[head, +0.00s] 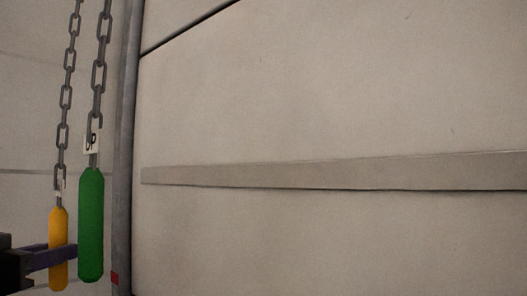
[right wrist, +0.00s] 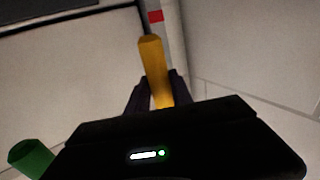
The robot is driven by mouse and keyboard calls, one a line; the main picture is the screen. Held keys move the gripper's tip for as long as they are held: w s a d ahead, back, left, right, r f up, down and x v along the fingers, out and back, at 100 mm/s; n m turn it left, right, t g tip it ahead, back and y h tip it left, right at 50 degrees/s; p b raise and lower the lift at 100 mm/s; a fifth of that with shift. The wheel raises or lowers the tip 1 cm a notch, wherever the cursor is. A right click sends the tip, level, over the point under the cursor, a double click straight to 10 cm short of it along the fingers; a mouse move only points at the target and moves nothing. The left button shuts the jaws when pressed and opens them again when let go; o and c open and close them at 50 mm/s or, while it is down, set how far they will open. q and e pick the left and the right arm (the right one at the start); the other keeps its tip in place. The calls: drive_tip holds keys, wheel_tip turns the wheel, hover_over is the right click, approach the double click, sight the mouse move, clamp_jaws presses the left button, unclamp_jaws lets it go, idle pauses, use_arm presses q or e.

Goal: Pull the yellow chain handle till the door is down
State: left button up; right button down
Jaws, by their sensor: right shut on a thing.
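The yellow chain handle (head: 58,222) hangs upright from a grey chain at the left of the head view. My right gripper (head: 62,257) comes in from the left edge and is shut on it around its lower half. In the right wrist view the yellow handle (right wrist: 153,65) sits between the two dark fingers (right wrist: 155,95). The pale door (head: 330,240) fills most of the head view, with a grey horizontal bar across it. Its lower edge is out of view. My left gripper is not in view.
A green handle (head: 91,225) with a tag marked "UP" hangs on its own chain just right of the yellow one; it also shows in the right wrist view (right wrist: 31,157). A grey vertical door rail (head: 125,130) with a red mark stands right of the handles.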

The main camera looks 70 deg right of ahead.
sight(51, 215)
wheel_tip(51, 215, up, 6)
drive_tip(key=p, duration=0.4)
drive_tip(key=shift+r, duration=0.2)
drive_tip(key=shift+f, duration=0.1)
wheel_tip(51, 215, down, 14)
drive_tip(key=b, duration=1.2)
drive_tip(key=shift+r, duration=0.35)
